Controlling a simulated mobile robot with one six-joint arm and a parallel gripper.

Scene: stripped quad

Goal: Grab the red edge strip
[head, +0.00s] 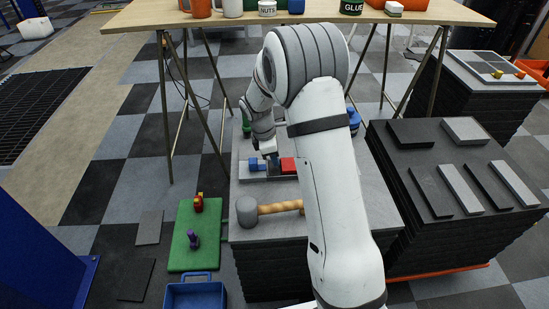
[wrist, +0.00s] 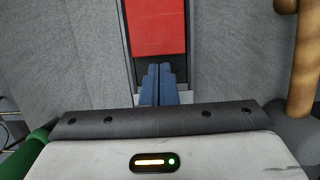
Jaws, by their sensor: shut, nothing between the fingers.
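The red edge strip (head: 288,165) looks like a flat red block. It lies in a narrow light tray (head: 246,178) on the grey slab stack, partly hidden behind my arm. In the wrist view the red strip (wrist: 156,26) fills the top middle, running out of the frame. My gripper (head: 271,158) is low over the tray, just left of the red strip. In the wrist view its blue fingers (wrist: 158,72) are together and empty, just short of the strip's near end. I cannot tell how high the fingertips are above the tray.
A mallet (head: 274,208) lies at the stack's front. A second stack (head: 440,155) with dark and light strips stands at right. A trestle table (head: 130,18) is behind. A green board (head: 186,252) lies on the floor.

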